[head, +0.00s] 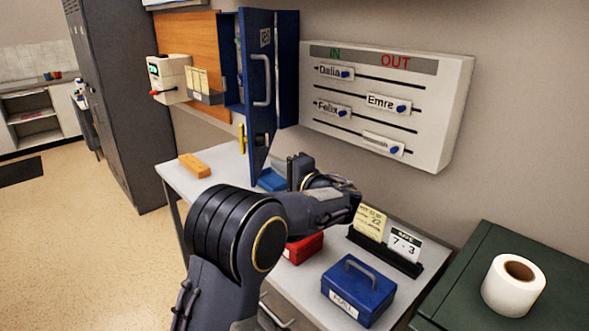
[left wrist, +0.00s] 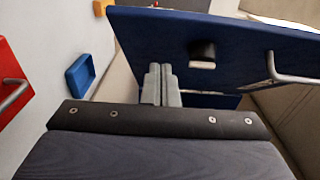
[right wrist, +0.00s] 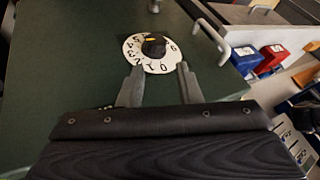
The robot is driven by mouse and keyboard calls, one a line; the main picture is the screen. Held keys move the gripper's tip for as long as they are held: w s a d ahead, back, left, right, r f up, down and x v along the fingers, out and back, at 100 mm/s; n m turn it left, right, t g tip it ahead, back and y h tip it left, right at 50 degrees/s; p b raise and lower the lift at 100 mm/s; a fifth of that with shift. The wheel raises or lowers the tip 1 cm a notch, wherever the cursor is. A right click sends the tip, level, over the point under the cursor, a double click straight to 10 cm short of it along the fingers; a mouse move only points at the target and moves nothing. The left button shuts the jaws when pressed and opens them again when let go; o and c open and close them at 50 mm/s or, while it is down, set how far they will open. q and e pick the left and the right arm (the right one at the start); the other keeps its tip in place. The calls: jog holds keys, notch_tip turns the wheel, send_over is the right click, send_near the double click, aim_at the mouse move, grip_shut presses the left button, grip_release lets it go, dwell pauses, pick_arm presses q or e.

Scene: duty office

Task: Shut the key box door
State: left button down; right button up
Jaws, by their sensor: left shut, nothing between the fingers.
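The blue key box (head: 232,62) hangs on the wall, and its tall blue door (head: 258,125) stands open, sticking out from the wall with its handle side facing right. In the left wrist view the door (left wrist: 160,32) spans the upper part, with a black knob and a metal handle. My left gripper (head: 291,172) is shut and empty, low on the handle side of the door. In the left wrist view its fingertips (left wrist: 160,68) overlap the door's lower edge; I cannot tell whether they touch. My right gripper (right wrist: 158,77) is open and empty by a dial.
A white in/out board (head: 385,100) hangs right of the key box. A blue cash box (head: 358,290), a red box (head: 304,248) and a card stand (head: 385,250) are on the desk below. A paper roll (head: 513,286) stands on the green cabinet (head: 480,250).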

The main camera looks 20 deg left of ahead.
aim_at(257, 161)
pick_arm(q)
jog(key=shift+s+a+p, duration=0.2)
jog(key=shift+s+a, duration=0.15)
jog(key=shift+a, duration=0.4)
jog(key=shift+s+a+p, duration=0.15)
jog(key=shift+s+a, duration=0.2)
jog(key=shift+a, duration=0.4)
